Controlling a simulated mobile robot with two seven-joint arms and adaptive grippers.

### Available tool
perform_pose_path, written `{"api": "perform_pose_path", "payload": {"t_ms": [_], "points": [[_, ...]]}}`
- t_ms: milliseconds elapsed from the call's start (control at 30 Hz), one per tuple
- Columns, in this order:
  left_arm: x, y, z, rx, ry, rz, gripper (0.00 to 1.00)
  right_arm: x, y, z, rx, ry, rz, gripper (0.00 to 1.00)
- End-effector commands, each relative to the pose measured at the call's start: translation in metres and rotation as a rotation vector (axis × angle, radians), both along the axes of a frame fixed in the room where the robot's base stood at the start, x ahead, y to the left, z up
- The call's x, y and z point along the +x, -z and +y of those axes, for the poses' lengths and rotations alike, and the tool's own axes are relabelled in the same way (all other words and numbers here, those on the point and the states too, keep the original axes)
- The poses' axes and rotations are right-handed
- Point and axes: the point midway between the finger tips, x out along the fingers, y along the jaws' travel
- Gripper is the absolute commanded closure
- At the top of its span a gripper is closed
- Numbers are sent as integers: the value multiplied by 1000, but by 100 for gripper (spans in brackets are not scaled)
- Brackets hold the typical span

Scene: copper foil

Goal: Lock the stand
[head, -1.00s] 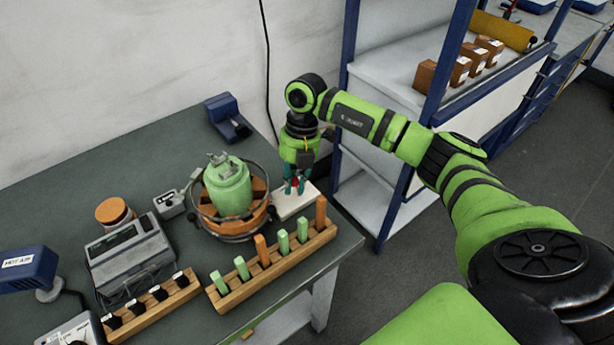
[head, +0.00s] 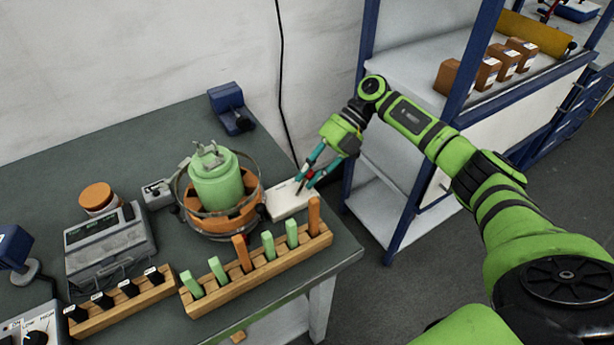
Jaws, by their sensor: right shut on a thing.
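A green vessel (head: 216,180) with a metal clamp on its lid sits upright in an orange round stand (head: 240,215). A dark metal ring (head: 258,180) surrounds it. A flat white box (head: 285,205) lies on the bench right of the stand. My right gripper (head: 305,182) comes down tilted over this box, its teal fingers closed around a small red thing (head: 310,172). The fingers hide most of the red thing. I cannot tell whether its lower end touches the box. My left gripper is out of view.
A wooden rack (head: 215,302) with green and orange sticks stands in front of the stand. A grey meter (head: 110,245), an orange-lidded jar (head: 97,197) and a small grey box (head: 157,193) are to the left. Blue shelving (head: 375,200) rises close behind my right arm.

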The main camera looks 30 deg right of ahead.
Motion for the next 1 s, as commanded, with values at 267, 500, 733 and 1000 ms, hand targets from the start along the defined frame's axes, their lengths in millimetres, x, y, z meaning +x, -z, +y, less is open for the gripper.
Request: {"api": "perform_pose_path", "payload": {"t_ms": [267, 500, 733, 1000], "points": [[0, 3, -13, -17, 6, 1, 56, 0, 0, 1, 30, -5, 3, 100], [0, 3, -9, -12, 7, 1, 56, -1, 0, 1, 29, -5, 3, 100], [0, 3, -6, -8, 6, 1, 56, -1, 0, 0, 26, -4, 4, 54], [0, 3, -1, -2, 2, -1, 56, 1, -2, -4, 24, -2, 3, 54]]}}
